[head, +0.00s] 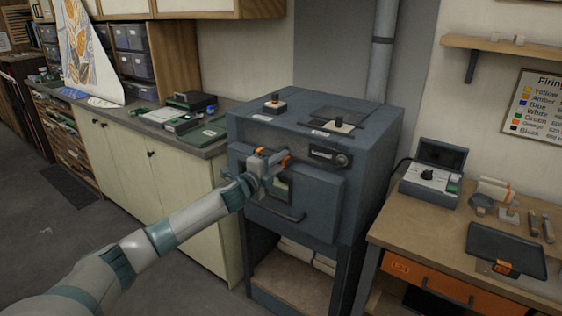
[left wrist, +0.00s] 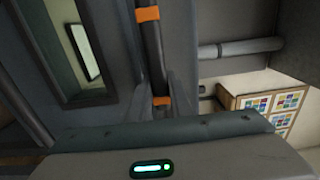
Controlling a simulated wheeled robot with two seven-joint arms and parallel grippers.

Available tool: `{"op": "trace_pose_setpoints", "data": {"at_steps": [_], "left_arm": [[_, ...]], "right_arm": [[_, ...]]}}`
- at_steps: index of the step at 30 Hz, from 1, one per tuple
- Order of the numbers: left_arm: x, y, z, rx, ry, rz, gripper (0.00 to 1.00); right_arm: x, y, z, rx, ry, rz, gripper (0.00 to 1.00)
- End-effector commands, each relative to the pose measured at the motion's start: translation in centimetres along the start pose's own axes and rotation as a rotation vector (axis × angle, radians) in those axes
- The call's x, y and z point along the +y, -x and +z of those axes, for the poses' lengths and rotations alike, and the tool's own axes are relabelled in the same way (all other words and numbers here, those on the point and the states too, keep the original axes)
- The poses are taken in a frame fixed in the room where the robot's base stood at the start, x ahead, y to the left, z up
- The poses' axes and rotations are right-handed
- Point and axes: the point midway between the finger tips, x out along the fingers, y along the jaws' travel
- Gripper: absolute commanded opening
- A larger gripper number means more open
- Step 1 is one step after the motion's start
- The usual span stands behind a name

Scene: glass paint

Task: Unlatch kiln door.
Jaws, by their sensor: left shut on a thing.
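The grey-blue kiln (head: 372,125) stands in the middle of the head view. Its front door (head: 316,205) lies flat against the body, with a small window (head: 279,190) and a low bar handle (head: 280,214). My left gripper (head: 273,158) is at the door's upper edge, shut on the dark latch bar (left wrist: 152,50), which shows orange bands in the left wrist view. The gripper hides much of the latch in the head view. The window (left wrist: 88,50) also shows at the left of the left wrist view. My right gripper is not in view.
At right, a workbench (head: 395,222) carries a control box (head: 430,188) and a dark tray (head: 506,250). At left, a counter (head: 150,122) adjoins the kiln. Open floor (head: 75,232) lies in front of the cabinets.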

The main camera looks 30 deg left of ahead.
Motion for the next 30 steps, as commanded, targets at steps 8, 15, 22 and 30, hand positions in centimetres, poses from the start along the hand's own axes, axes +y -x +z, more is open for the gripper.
{"op": "trace_pose_setpoints", "data": {"at_steps": [8,15,22,30], "left_arm": [[0.1,0.0,0.0,0.0,-0.006,0.002,0.35],[0.1,0.0,0.0,0.0,-0.003,0.001,0.38],[0.2,0.5,0.0,0.0,-0.003,0.001,0.38],[0.4,3.2,0.0,0.001,-0.004,0.002,0.38]], "right_arm": [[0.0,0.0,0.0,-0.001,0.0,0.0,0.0],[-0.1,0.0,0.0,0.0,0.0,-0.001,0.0],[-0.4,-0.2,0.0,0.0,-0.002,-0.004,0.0],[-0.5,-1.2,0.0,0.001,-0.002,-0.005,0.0]]}}
